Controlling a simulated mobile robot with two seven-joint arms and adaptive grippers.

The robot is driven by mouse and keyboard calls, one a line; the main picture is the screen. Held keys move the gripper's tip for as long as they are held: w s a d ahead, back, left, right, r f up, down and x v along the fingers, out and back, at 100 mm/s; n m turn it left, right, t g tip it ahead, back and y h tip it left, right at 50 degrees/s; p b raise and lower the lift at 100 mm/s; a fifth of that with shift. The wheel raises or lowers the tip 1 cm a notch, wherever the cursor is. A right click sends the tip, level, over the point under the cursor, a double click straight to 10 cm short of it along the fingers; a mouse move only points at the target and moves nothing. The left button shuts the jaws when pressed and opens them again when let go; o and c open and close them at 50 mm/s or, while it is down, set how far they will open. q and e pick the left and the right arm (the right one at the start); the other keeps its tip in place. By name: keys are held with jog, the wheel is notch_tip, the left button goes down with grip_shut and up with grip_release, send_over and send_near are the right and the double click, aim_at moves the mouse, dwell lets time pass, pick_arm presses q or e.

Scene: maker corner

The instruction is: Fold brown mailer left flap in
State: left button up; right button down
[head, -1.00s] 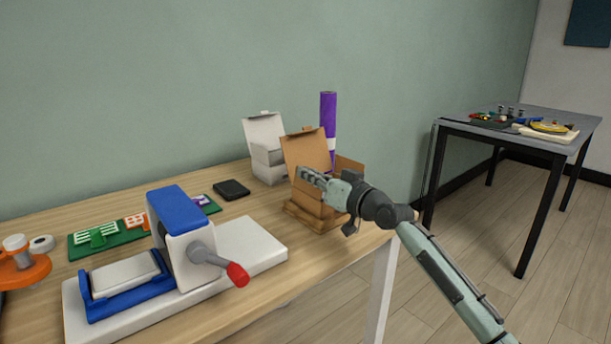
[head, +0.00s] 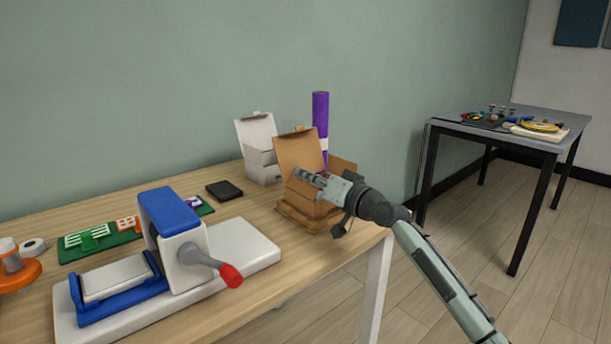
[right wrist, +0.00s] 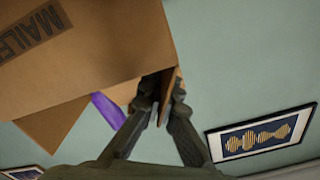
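The brown mailer (head: 306,208) stands open near the right end of the wooden table, its lid (head: 298,150) raised at the back. One side flap (head: 343,168) sticks out at the right. My right gripper (head: 303,176) is at the mailer's front left upper edge and hides part of it. In the right wrist view the mailer's printed wall (right wrist: 75,50) fills the upper left, and the thin left flap (right wrist: 168,92) stands edge-on between the two fingertips (right wrist: 163,90). The fingers are close together and look shut on it. My left gripper is out of view.
A white open box (head: 260,155) and a purple tube (head: 320,115) stand behind the mailer. A blue and white press (head: 170,215) with a red-tipped handle (head: 230,274) is at the left. A black flat pad (head: 224,190) lies between. A second table (head: 525,130) stands at the right.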

jog(key=c, duration=2.3)
grip_release()
jog(key=o, duration=0.5)
jog(key=shift+s, duration=0.1)
jog(key=v, duration=1.2)
